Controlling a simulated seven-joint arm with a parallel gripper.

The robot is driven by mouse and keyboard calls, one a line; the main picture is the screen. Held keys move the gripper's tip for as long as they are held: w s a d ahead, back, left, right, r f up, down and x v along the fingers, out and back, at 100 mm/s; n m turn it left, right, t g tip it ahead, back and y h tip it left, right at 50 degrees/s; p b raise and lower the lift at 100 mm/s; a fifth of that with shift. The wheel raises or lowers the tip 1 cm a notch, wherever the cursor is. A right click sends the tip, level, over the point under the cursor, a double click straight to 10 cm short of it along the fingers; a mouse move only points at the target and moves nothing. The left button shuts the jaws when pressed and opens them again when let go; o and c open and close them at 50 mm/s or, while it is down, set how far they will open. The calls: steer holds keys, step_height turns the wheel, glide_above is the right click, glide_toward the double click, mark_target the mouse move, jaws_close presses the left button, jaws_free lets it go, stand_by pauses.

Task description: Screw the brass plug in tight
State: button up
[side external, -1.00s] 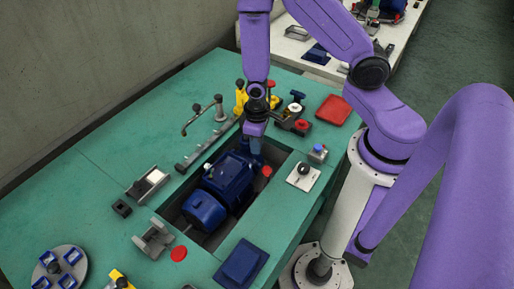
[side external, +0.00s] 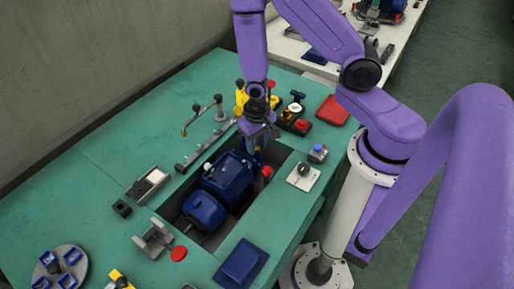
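A blue pump with its motor (side external: 225,182) lies in a recess of the green bench. My gripper (side external: 258,146) points down at the pump's far end, close to it or touching. The fingertips are small and partly merge with the blue body, so I cannot tell whether they are open or shut. I cannot make out the brass plug; it may be hidden at my gripper or too small to see.
A red valve knob (side external: 267,171) sits just right of the pump's far end. A bent grey pipe on a stand (side external: 218,108) rises to the left. Yellow fittings (side external: 240,97) and a red tray (side external: 333,110) are behind.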

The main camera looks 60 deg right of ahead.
steer(key=shift+r, duration=0.1)
steer(key=shift+r, duration=2.15)
steer(key=shift+r, duration=0.1)
steer(key=shift+s+a+r+n, duration=0.1)
steer(key=shift+a+r+n, duration=0.1)
steer(key=shift+r+n, duration=0.1)
steer(key=s+a+r+n, duration=0.2)
steer(key=s+r+n, duration=1.3)
steer(key=r, duration=0.2)
steer(key=shift+s+r, duration=0.3)
steer(key=shift+s, duration=0.05)
